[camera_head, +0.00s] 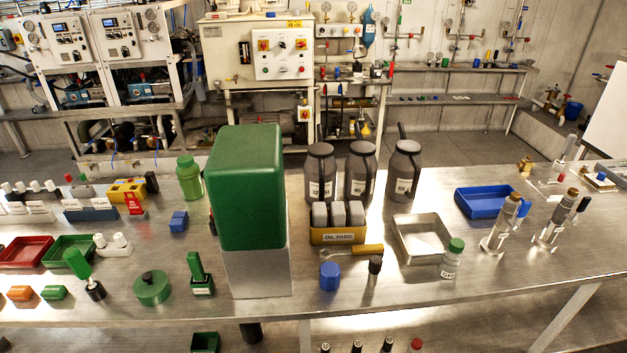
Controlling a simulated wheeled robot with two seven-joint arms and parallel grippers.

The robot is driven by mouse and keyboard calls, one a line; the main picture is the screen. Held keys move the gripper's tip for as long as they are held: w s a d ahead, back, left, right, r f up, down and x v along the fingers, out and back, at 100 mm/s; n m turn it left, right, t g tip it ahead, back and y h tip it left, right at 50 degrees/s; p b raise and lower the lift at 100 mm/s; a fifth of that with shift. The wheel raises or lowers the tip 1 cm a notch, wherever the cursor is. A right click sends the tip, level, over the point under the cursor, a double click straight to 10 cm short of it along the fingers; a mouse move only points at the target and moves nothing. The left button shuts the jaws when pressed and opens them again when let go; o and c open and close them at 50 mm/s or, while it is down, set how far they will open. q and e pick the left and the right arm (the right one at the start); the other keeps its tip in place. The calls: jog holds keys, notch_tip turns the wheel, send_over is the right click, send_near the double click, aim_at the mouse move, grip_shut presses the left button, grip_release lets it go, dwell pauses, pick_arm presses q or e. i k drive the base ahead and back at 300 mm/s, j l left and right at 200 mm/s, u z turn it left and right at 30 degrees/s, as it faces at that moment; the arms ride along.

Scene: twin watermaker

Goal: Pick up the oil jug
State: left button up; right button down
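Three dark grey jugs with spouts and white number labels stand upright in a row at the back middle of the steel table. The left jug (320,174) stands just right of a tall green block. The middle jug (360,172) is beside it, and the right jug (404,172) has a spout pointing up. The label numbers are too small to read surely. The lower parts of the left and middle jugs are partly hidden behind a yellow oil pads holder (338,236). Neither of my grippers is in view.
The tall green block (247,190) on a grey metal box (257,272) blocks the table's middle left. A metal tray (396,242), a blue tray (466,205) and a green-capped bottle (452,262) stand to the right. Many small items crowd the left side. The front right is clear.

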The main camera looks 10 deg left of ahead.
aim_at(405, 166)
jog(key=l+u, duration=0.25)
jog(key=l, duration=0.4)
jog(key=k+l+u, duration=0.2)
jog(key=l, duration=0.45)
jog(key=i, duration=0.05)
